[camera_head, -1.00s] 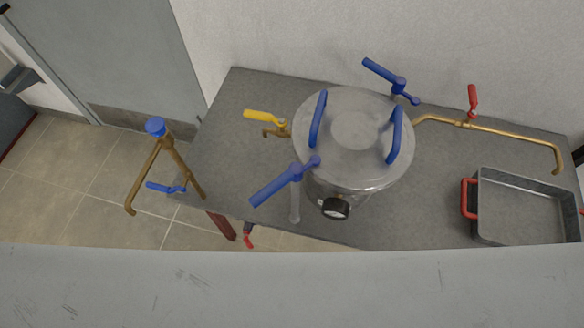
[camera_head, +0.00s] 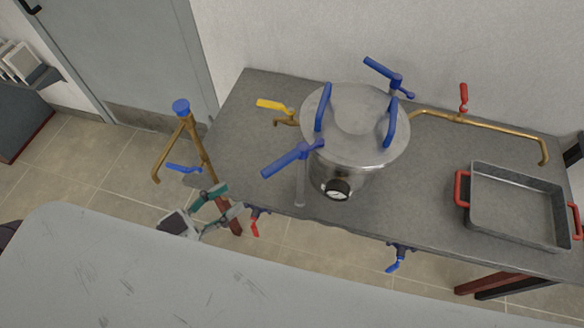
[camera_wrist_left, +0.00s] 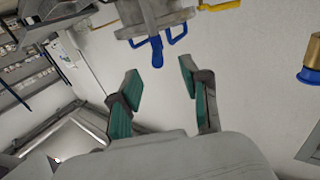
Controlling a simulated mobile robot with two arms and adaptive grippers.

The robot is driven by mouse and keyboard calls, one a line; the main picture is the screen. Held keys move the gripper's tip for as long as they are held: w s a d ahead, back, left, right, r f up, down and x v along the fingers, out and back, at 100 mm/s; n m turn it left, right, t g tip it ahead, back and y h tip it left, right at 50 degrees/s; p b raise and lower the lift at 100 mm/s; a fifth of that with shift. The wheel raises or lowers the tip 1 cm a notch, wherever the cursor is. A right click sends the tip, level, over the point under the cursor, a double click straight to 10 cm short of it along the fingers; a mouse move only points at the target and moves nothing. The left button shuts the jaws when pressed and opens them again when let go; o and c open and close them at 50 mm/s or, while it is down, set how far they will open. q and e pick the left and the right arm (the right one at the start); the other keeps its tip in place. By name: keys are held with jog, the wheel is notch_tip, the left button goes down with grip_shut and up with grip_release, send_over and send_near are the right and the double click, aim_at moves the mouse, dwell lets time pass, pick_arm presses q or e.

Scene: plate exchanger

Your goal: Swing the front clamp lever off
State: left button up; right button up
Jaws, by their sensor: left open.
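The front clamp lever (camera_head: 290,159) is a blue handle at the front left of the steel pot (camera_head: 356,140). Its long arm points left and slightly down, out over the table, and its pivot end meets the lid's front edge. A grey rod hangs below it. My left gripper (camera_head: 226,200) is low and left of the lever, beyond the table's front left corner, apart from it. In the left wrist view its teal-padded fingers (camera_wrist_left: 159,78) are spread with nothing between them. Blue parts (camera_wrist_left: 157,48) lie beyond the fingertips; I cannot tell which is the lever. My right gripper is not seen.
A second blue clamp lever (camera_head: 386,75) is at the pot's back. A brass pipe stand with a blue knob (camera_head: 181,107) rises left of the table (camera_head: 240,120). A yellow-handled tap (camera_head: 273,105), a red-handled tap (camera_head: 463,98) and a red-handled tray (camera_head: 515,237) surround the pot.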

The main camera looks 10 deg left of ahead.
pick_arm(q)
jog(key=r, duration=0.2)
jog(key=p, duration=0.3)
send_near(298, 152)
jog(key=x, duration=0.5)
jog(key=shift+w+a+f, duration=0.2)
jog(key=shift+f, duration=0.15)
jog(key=shift+w+d+f, duration=0.15)
jog(key=shift+w+d, duration=0.3)
jog(key=shift+w, duration=0.1)
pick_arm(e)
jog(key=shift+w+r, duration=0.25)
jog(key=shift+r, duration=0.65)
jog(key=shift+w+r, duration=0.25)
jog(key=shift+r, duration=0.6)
pick_arm(q)
grip_shut()
